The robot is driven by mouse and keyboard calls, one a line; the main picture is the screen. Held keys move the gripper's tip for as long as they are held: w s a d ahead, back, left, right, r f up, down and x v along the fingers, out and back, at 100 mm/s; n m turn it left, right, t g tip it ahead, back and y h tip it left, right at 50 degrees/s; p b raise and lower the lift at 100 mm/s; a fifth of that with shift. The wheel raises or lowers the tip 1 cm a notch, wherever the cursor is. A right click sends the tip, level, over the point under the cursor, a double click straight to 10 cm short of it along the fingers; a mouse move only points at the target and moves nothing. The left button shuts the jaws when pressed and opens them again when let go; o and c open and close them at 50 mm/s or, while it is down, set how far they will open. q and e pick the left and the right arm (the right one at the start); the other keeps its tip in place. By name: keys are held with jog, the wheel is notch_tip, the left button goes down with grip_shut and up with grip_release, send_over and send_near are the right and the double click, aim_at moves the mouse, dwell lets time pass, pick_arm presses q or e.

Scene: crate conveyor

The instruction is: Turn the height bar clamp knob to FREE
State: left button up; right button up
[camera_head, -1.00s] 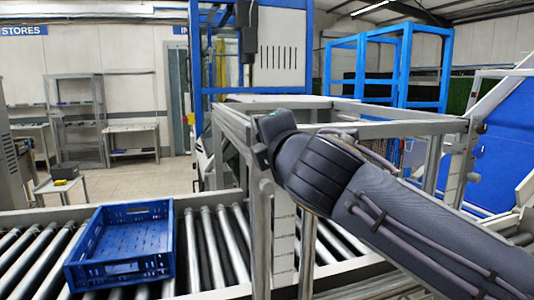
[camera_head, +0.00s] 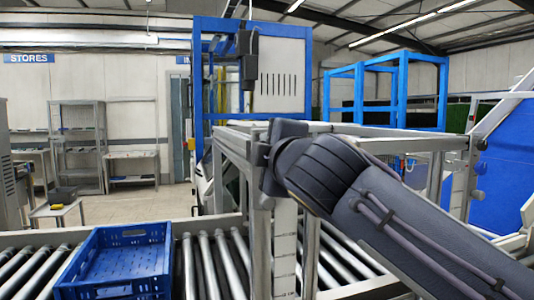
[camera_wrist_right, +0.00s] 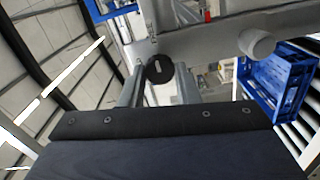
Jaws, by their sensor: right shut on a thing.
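The height bar clamp knob (camera_wrist_right: 159,68) is a round black knob with a pale line on its face, seen in the right wrist view in front of a grey metal frame. The line stands roughly upright in that picture. My right gripper (camera_head: 268,172) is at the upright of the grey frame in the head view, shut on the knob. Its fingertips are hard to make out, and the knob is hidden behind my wrist there. No FREE lettering can be read. My left gripper is out of view.
The grey metal frame (camera_head: 360,128) stands over the roller conveyor (camera_head: 212,265). A blue crate (camera_head: 118,260) sits on the rollers at the left. A blue-framed machine (camera_head: 285,70) stands behind.

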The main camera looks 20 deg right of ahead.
jog(key=o, duration=1)
jog(key=shift+s, duration=0.1)
jog(key=s+b, duration=0.1)
jog(key=s, duration=0.6)
jog(key=shift+s+d, duration=0.15)
jog(key=shift+s, duration=0.2)
